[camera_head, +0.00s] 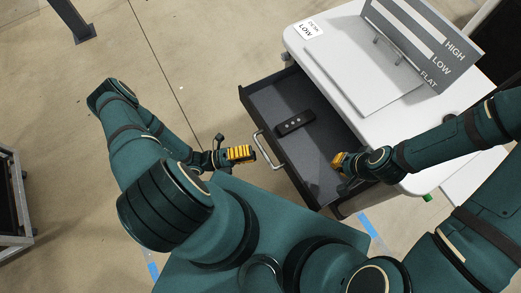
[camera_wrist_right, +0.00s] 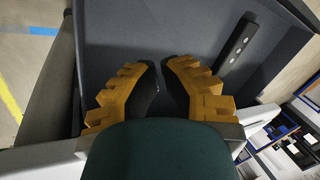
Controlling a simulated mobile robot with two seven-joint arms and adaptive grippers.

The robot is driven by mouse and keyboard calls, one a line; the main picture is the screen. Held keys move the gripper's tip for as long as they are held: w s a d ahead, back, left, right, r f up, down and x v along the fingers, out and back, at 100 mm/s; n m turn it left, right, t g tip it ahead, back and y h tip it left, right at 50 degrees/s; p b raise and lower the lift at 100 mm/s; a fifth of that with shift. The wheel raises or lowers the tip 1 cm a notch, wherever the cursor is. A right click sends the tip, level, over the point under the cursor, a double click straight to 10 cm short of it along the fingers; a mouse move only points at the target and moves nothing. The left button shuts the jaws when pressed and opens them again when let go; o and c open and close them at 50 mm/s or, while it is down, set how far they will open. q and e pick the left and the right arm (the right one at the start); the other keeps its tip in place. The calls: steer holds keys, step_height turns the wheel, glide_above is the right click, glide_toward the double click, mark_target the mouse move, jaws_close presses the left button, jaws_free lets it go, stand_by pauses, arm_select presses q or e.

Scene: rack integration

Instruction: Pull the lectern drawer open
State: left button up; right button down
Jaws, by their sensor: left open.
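The lectern (camera_head: 330,70) has a white top, and its dark grey drawer (camera_head: 290,95) stands pulled out toward me. The silver handle (camera_head: 262,143) is on the drawer's front. My left gripper (camera_head: 250,153), with yellow fingers, is beside the handle on its outer side; it is open, and I see nothing held. My right gripper (camera_head: 337,160) is over the drawer near its right end. In the right wrist view its two yellow fingers (camera_wrist_right: 162,72) show a narrow gap with only drawer floor between them.
A black remote-like bar with light buttons (camera_head: 295,123) lies in the drawer; it also shows in the right wrist view (camera_wrist_right: 236,42). A tilted board (camera_head: 420,45) marked HIGH, LOW, FLAT stands on the lectern. A metal frame (camera_head: 18,200) is at far left. The floor left of the drawer is clear.

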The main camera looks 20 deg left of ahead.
arm_select(q)
steer(key=v, duration=0.7)
steer(key=shift+a, duration=0.1)
steer(key=shift+s, duration=0.1)
